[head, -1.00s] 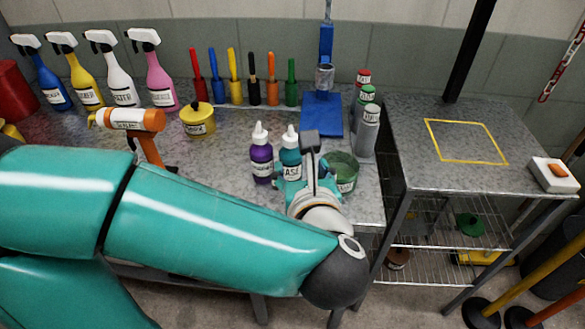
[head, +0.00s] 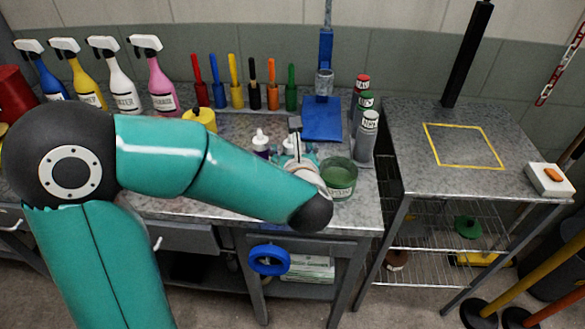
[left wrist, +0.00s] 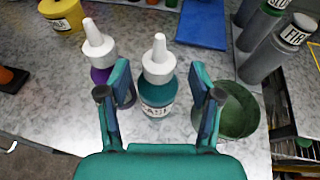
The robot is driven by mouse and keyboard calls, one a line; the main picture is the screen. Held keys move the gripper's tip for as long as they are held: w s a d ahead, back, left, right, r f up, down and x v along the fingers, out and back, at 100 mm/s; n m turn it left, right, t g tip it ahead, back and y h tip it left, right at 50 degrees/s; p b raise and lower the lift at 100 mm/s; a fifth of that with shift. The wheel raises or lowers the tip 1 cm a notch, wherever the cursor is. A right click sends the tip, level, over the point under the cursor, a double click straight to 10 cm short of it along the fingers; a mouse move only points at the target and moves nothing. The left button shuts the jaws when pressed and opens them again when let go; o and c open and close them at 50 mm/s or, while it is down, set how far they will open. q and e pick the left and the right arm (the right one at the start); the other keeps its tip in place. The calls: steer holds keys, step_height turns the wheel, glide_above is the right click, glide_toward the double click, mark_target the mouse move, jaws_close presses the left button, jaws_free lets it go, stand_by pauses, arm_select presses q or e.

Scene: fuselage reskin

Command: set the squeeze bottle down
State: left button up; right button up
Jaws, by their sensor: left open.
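A teal squeeze bottle (left wrist: 158,95) with a white nozzle cap and a partly readable label stands upright on the grey workbench (left wrist: 60,112). My left gripper (left wrist: 160,72) is open, with one finger on each side of this bottle; gaps show between fingers and bottle. In the head view my left gripper (head: 294,150) and forearm hide most of the bottle. A purple squeeze bottle (left wrist: 98,74) with a white cap stands just left of it, close to the left finger. Its cap shows in the head view (head: 260,138). My right gripper is not in view.
A green tub (head: 339,178) stands close right of the gripper. A side table (head: 410,125) is mostly clear.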

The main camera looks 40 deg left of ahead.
arm_select(q)
steer(key=shift+x, duration=1.35)
jaws_close()
